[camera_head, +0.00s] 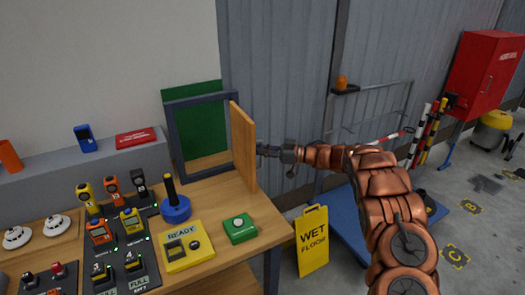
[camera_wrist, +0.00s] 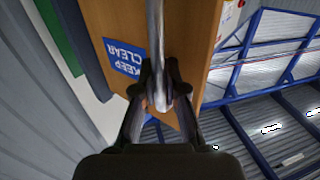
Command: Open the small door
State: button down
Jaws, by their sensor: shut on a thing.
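The small wooden door (camera_head: 243,145) stands swung out from its dark frame (camera_head: 205,137) on the right side of the table. The frame's opening is clear, with a green panel (camera_head: 195,92) behind it. In the wrist view the door (camera_wrist: 190,45) shows its face with a blue "KEEP CLEAR" label and an upright metal handle (camera_wrist: 156,40). My gripper (camera_wrist: 160,85) is shut on the handle, with a finger on each side. In the head view my gripper (camera_head: 263,149) is at the door's right face, and its fingertips are hard to make out.
The table (camera_head: 262,205) holds a green button box (camera_head: 240,228), a yellow "READY" box (camera_head: 186,246), a blue-based joystick (camera_head: 175,207) and several handheld devices. A yellow wet-floor sign (camera_head: 312,242) and a blue platform cart (camera_head: 345,225) stand right of the table near my arm.

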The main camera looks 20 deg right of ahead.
jog(key=shift+r, duration=0.2)
jog(key=c, duration=1.2)
grip_release()
jog(key=shift+f, duration=0.15)
jog(key=v, duration=1.2)
